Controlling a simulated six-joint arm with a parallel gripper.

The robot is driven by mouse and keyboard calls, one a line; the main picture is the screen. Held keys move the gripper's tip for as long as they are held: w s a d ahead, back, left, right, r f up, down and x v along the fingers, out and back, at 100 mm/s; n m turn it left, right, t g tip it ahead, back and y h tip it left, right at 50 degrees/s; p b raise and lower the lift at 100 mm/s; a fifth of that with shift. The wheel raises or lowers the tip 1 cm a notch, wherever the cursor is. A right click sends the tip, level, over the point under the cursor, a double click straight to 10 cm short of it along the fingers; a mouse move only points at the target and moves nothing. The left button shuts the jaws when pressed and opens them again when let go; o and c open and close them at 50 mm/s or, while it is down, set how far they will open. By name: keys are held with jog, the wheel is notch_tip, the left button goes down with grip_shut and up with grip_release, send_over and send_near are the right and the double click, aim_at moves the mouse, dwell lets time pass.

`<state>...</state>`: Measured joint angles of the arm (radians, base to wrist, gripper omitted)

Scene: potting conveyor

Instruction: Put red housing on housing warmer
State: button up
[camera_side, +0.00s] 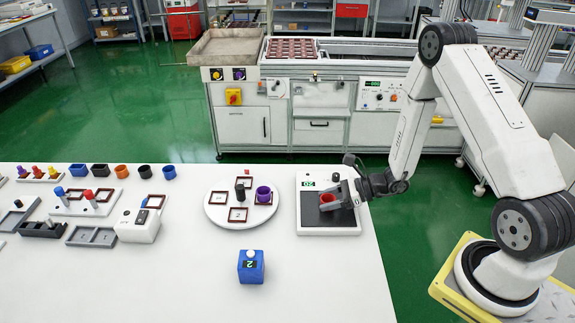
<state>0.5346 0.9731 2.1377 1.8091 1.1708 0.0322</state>
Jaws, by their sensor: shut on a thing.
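The red housing (327,198) is a small open cup at the right part of the table. My gripper (335,196) is shut on it, reaching in from the right. The housing is at the black plate of a white device (330,228) with a green display, which seems to be the housing warmer. I cannot tell whether the housing touches the plate or is just above it. The fingers hide part of the housing.
A white round turntable (219,216) with square frames and a purple cup (264,194) stands to the left. A blue block (251,267) marked 2 is in front. Several coloured cups, fixtures and trays fill the table's left. The front right table area is clear.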

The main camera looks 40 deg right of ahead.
jog(key=shift+f, duration=0.15)
jog(key=o, duration=1.2)
jog(key=shift+s+d+r, duration=0.1)
jog(key=shift+d+r, duration=0.05)
jog(key=shift+r, duration=0.1)
jog(key=shift+v, duration=5.85)
